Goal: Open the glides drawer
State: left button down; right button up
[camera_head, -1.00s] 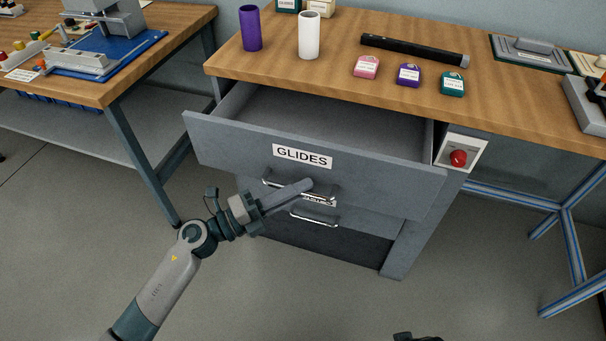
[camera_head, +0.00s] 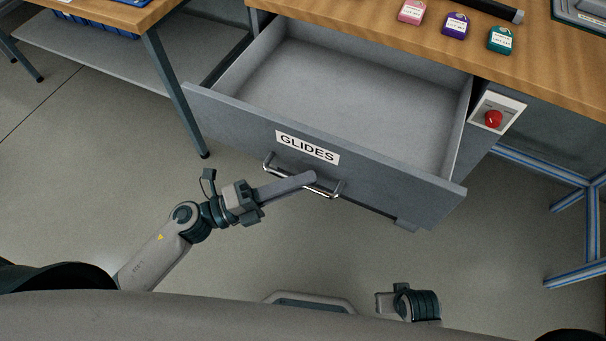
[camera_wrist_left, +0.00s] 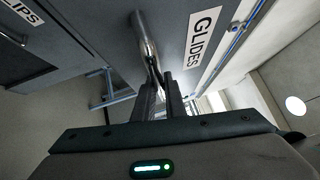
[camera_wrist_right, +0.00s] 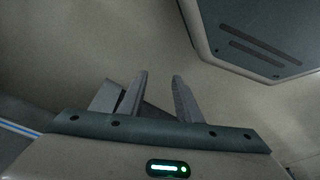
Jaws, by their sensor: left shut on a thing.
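The glides drawer (camera_head: 400,178) is a grey drawer under the wooden bench, pulled well out, with its empty inside showing. Its front carries a GLIDES label (camera_head: 307,148) and a metal bar handle (camera_head: 325,188). My left gripper (camera_head: 308,179) is shut on the handle. The left wrist view shows the fingers (camera_wrist_left: 162,90) at the handle bar (camera_wrist_left: 146,45), beside the GLIDES label. My right gripper (camera_wrist_right: 158,85) has its fingers apart with nothing between them, over the floor; in the head view its wrist (camera_head: 410,302) shows low, right of centre.
A red button (camera_head: 493,118) on a white plate sits right of the drawer. Pink (camera_head: 412,11), purple (camera_head: 456,25) and teal (camera_head: 501,40) boxes stand on the bench. A second drawer's label (camera_wrist_left: 20,35) shows in the left wrist view. Floor in front is clear.

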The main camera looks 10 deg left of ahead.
pick_arm(q)
jog(key=c, duration=2.1)
grip_release()
jog(key=shift+a, duration=0.1)
